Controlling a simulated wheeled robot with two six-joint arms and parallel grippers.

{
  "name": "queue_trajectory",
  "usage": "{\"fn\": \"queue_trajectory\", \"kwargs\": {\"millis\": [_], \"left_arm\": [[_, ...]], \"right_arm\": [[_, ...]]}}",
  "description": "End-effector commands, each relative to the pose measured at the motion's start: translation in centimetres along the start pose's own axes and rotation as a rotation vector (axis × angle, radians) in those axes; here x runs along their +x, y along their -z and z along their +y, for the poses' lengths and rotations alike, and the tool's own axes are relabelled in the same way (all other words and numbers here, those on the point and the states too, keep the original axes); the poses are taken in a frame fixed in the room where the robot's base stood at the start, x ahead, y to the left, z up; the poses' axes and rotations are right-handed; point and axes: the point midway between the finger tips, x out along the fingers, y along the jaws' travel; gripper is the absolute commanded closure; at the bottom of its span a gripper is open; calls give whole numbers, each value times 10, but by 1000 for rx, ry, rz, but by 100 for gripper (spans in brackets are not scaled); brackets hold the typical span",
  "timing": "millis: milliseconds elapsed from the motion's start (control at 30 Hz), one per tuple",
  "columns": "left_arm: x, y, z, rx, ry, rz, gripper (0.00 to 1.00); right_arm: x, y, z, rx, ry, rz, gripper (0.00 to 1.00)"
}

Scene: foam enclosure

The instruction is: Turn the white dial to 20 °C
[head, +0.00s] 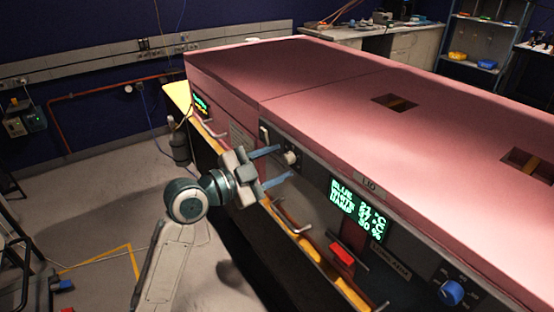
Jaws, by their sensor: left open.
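The white dial (291,157) is a small round knob on the dark front panel of the pink foam enclosure (300,75). My left gripper (284,161) is in front of the panel with its two bluish fingers apart, one above and one below the dial. I cannot tell whether the fingers touch the dial. The green display (357,207) to its right shows several lines; the top line seems to read BLUE 21 °C, the lower ones are too blurred to read surely. My right gripper is out of view.
A blue dial (451,292) and a red block-like switch (342,255) sit further right on the panel. Handles and a yellow-edged ledge (330,275) run below the panel. The pink top has two square openings. Open floor lies to the left.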

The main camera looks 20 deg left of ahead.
Motion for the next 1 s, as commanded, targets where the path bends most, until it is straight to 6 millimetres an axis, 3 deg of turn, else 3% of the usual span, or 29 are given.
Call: {"fn": "queue_trajectory", "kwargs": {"millis": [433,467,600,700,1000], "left_arm": [[8,0,0,0,-1,0,53],[8,0,0,0,-1,0,55],[8,0,0,0,-1,0,83],[8,0,0,0,-1,0,98],[7,0,0,-36,-1,0,98]], "right_arm": [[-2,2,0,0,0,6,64],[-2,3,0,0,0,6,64],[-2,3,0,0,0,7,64],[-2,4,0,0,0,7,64],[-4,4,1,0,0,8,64]]}}
